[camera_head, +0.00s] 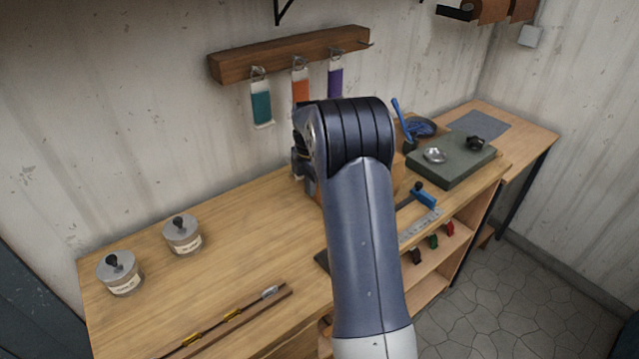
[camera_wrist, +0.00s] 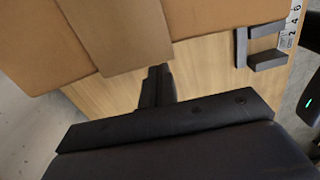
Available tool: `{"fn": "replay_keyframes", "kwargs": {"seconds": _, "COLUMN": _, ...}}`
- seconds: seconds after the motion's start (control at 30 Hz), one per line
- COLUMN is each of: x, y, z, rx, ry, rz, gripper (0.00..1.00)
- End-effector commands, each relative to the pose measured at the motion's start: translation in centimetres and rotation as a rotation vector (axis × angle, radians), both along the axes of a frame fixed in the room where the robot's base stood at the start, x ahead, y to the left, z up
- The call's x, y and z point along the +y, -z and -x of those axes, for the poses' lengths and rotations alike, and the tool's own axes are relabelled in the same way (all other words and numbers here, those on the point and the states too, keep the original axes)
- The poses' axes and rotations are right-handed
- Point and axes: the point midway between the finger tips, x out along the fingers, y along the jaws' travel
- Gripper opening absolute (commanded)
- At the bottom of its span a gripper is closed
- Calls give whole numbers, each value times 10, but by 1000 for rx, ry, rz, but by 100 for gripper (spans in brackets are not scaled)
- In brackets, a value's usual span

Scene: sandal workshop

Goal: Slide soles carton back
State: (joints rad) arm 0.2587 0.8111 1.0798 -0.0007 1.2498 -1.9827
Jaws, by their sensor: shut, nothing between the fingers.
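The soles carton (camera_wrist: 50,45) is a plain brown cardboard box with a paler strip down its face. It fills the top left of the wrist view. In the head view only slivers of the carton (camera_head: 398,178) show behind my arm. My gripper (camera_wrist: 160,72) is shut and empty, its dark fingers pointing at the carton's lower edge. Whether the fingertips touch the carton I cannot tell. The head view hides my gripper behind my arm.
A steel ruler (camera_head: 420,228) and a blue-handled tool (camera_head: 424,197) lie near the bench's front edge. A dark bracket-shaped piece (camera_wrist: 262,50) lies right of the carton. A green block (camera_head: 452,158) stands further right. Two lidded jars (camera_head: 183,237) stand left, with clear bench between.

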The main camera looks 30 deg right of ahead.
Motion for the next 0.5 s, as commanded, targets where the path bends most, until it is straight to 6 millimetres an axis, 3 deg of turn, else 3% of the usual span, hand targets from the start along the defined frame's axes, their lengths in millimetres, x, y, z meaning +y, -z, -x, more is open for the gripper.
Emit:
{"fn": "replay_keyframes", "kwargs": {"seconds": 0.07, "x": 17, "y": -4, "z": 0, "rx": -3, "ry": -1, "rz": 2, "gripper": 0}}
{"fn": "replay_keyframes", "kwargs": {"seconds": 0.3, "x": 13, "y": -61, "z": -1, "rx": -5, "ry": 2, "rz": 1, "gripper": 0}}
{"fn": "replay_keyframes", "kwargs": {"seconds": 0.5, "x": 13, "y": -91, "z": 0, "rx": -1, "ry": 2, "rz": 0, "gripper": 0}}
